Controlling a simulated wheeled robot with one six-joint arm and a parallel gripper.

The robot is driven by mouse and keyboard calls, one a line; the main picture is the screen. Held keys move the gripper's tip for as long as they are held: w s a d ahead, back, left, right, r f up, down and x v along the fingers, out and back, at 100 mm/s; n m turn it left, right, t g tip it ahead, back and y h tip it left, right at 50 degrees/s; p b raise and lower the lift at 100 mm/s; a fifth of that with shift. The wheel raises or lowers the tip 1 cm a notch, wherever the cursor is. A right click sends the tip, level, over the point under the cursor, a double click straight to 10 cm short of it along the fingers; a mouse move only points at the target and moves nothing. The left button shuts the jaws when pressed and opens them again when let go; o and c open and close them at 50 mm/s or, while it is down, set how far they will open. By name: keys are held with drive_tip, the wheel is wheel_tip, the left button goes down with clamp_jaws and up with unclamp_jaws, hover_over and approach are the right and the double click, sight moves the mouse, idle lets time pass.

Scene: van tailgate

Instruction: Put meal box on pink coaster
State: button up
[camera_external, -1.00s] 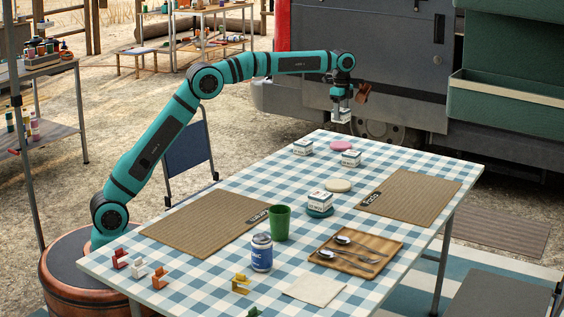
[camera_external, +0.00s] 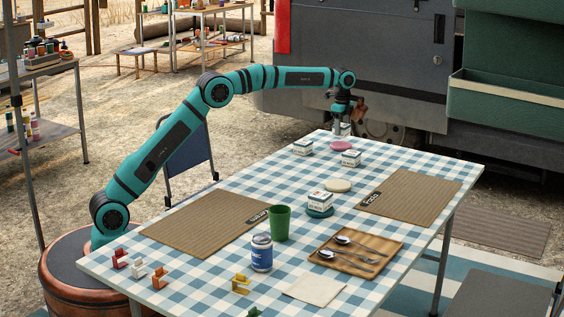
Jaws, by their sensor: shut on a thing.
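My gripper (camera_external: 341,122) is shut on a small white meal box (camera_external: 341,130) at the far end of the table. Whether this box touches the table is too small to tell. The print on the boxes is not readable.
A bare cream coaster (camera_external: 338,185) lies mid-table. Two brown mats (camera_external: 410,196) (camera_external: 205,224), a green cup (camera_external: 280,223), a blue-white can (camera_external: 262,252) and a wooden cutlery tray (camera_external: 356,263) are nearer. The checkered cloth (camera_external: 258,187) has free room on the left.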

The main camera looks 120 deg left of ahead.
sight(342, 125)
drive_tip(key=shift+f, duration=1.7)
drive_tip(key=shift+f, duration=0.15)
drive_tip(key=o, duration=1.1)
wheel_tip(342, 125, up, 12)
drive_tip(key=shift+r, duration=0.15)
